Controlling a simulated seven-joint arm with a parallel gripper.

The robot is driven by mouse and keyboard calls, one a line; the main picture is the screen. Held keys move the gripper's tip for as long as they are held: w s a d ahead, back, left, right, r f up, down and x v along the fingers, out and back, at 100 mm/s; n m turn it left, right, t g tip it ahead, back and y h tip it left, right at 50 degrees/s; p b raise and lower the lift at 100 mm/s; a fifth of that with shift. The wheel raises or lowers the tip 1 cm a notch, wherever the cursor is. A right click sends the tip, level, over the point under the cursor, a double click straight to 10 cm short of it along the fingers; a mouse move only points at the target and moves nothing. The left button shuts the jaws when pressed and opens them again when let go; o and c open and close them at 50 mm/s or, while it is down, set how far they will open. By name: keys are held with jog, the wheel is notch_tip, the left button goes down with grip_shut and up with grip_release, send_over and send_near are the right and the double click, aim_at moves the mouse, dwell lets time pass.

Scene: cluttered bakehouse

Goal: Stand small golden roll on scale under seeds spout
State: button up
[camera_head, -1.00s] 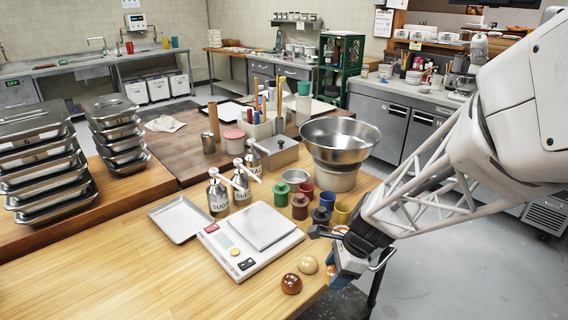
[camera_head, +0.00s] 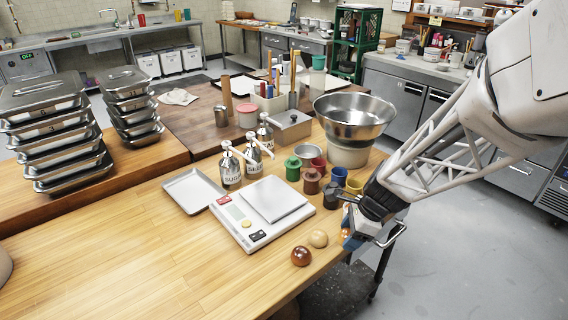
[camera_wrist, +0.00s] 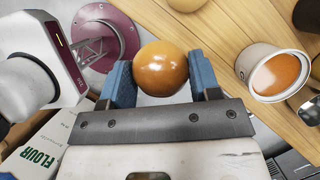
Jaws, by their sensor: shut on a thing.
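My gripper (camera_wrist: 161,75) is shut on the small golden roll (camera_wrist: 161,66), which sits between its blue fingers in the wrist view. In the head view my gripper (camera_head: 348,240) is at the table's right edge, right of the scale, and mostly hides the roll. The white scale (camera_head: 241,222) lies on the table with its square metal plate (camera_head: 273,199) empty. Several metal dispensers with long spouts stand behind the scale; the front one (camera_head: 230,172) seems marked sugar. I cannot tell which one holds seeds.
A dark brown roll (camera_head: 301,256) and a pale roll (camera_head: 318,238) lie between scale and gripper. Coloured cups (camera_head: 312,183) crowd behind the scale's right side, near a steel bowl (camera_head: 352,118). A flat tray (camera_head: 190,191) lies left. The front left table is clear.

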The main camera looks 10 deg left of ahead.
aim_at(272, 186)
jog(key=w+a, duration=1.8)
jog(key=a, duration=0.1)
jog(key=shift+w, duration=0.4)
jog(key=shift+w+a, duration=1.35)
jog(key=shift+f, duration=0.1)
jog(key=shift+f, duration=0.2)
jog(key=o, duration=0.7)
jog(key=shift+r, duration=0.15)
jog(key=v, duration=1.2)
jog(key=shift+d, duration=0.1)
